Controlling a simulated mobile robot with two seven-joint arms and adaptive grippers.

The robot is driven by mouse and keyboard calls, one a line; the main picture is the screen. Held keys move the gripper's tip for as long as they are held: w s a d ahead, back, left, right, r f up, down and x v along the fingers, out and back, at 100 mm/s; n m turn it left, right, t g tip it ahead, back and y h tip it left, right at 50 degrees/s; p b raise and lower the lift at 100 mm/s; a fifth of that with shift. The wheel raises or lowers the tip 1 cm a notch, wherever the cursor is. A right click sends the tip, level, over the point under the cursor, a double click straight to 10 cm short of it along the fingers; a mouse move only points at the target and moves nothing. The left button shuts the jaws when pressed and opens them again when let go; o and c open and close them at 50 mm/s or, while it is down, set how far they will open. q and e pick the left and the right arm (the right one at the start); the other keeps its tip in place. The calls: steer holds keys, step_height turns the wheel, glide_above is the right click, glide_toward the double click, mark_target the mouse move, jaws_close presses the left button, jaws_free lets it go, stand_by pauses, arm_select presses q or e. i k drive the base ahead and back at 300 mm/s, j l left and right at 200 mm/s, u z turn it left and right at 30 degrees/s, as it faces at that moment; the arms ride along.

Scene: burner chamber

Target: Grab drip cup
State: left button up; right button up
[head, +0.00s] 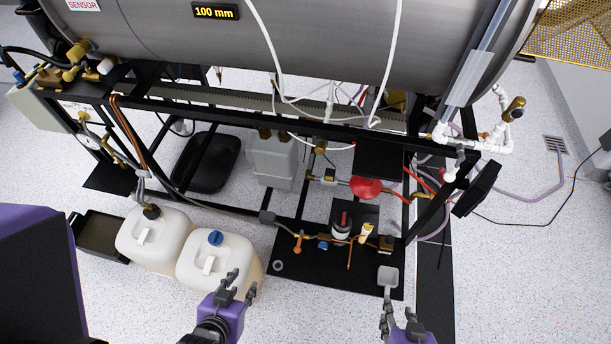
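A small light-grey square cup-like piece with a short stem (388,276), which looks like the drip cup, is at the front right corner of the black floor plate in the head view. My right gripper (387,310) is just below it in the picture, close to the stem. Whether its fingers touch or hold the stem I cannot tell. My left gripper (238,287) is open, with its fingertips apart and nothing between them. It is in front of the white jug with the blue cap (218,262) and overlaps its lower edge in the picture.
A second white jug (153,238) stands to the left, beside a black tray (98,236). The black plate (325,277) carries valves and a small ring (278,266). The large grey chamber (300,40) hangs above. Floor at right is mostly clear.

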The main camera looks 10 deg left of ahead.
mark_target(388, 276)
steer(key=k+l, duration=0.15)
steer(key=k, duration=0.35)
steer(key=k+l, duration=0.2)
steer(key=k, duration=0.3)
steer(key=k+l, duration=0.15)
steer(key=k, duration=0.35)
